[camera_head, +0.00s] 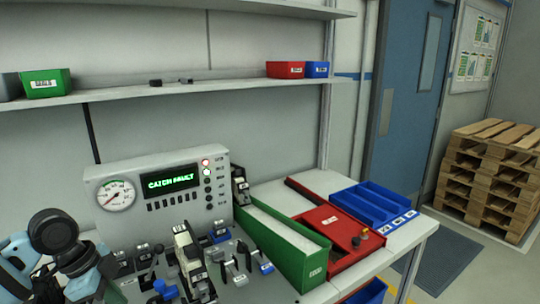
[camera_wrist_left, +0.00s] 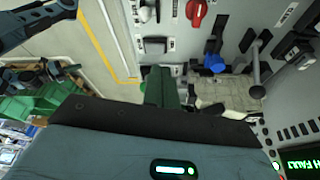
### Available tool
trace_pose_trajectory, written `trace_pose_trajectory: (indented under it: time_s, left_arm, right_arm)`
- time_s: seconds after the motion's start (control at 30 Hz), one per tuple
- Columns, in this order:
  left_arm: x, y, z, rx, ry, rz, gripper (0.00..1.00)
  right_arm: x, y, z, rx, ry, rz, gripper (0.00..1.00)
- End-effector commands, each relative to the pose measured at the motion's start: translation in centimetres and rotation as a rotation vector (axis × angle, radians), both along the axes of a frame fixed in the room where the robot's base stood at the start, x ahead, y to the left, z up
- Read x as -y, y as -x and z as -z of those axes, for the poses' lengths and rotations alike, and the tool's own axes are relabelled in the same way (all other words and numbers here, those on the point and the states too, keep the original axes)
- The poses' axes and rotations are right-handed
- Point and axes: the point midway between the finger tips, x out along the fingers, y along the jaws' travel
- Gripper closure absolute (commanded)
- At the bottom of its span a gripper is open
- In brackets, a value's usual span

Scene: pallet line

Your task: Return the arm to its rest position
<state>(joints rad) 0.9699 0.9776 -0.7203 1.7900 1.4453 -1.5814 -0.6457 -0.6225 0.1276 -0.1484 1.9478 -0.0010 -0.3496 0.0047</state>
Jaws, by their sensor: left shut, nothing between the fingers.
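My left arm (camera_head: 70,245) comes in at the lower left of the head view, bent low in front of the machine panel. In the left wrist view my left gripper (camera_wrist_left: 160,75) is shut, its dark green fingers together with nothing between them. The fingers are over or near the panel's controls; contact cannot be told. In the head view I cannot make out the fingertips. My right gripper is in neither view.
The panel has a gauge (camera_head: 117,195), a display (camera_head: 170,180) reading "CATCH FAULT", and levers. The wrist view shows a red knob (camera_wrist_left: 196,12) and blue knob (camera_wrist_left: 214,63). A green bin (camera_head: 290,245), red tray (camera_head: 340,240) and blue tray (camera_head: 375,205) stand right.

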Motion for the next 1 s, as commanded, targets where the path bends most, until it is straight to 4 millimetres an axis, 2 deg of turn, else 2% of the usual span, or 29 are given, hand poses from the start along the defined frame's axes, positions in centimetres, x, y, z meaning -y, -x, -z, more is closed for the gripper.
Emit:
trace_pose_trajectory:
  time_s: [0.07,0.3,0.47,0.7,0.83,1.0]
  left_arm:
    - [0.0,0.0,0.0,0.0,0.0,0.0,1.0]
    - [3.5,1.9,5.0,-0.019,-0.013,0.0,1.0]
    - [6.2,3.9,8.5,-0.025,-0.013,-0.02,1.0]
    - [10.9,8.9,14.1,-0.03,0.018,-0.127,1.0]
    - [12.6,11.9,16.4,-0.034,0.039,-0.232,1.0]
    - [13.7,16.1,18.5,-0.049,0.056,-0.411,1.0]
  right_arm:
    - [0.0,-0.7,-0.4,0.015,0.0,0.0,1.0]
    - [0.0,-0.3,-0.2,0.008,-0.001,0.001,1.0]
    - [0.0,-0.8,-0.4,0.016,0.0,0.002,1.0]
    - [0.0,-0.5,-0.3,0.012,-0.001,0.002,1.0]
    - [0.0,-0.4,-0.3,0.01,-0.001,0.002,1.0]
    - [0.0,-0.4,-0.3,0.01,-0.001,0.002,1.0]
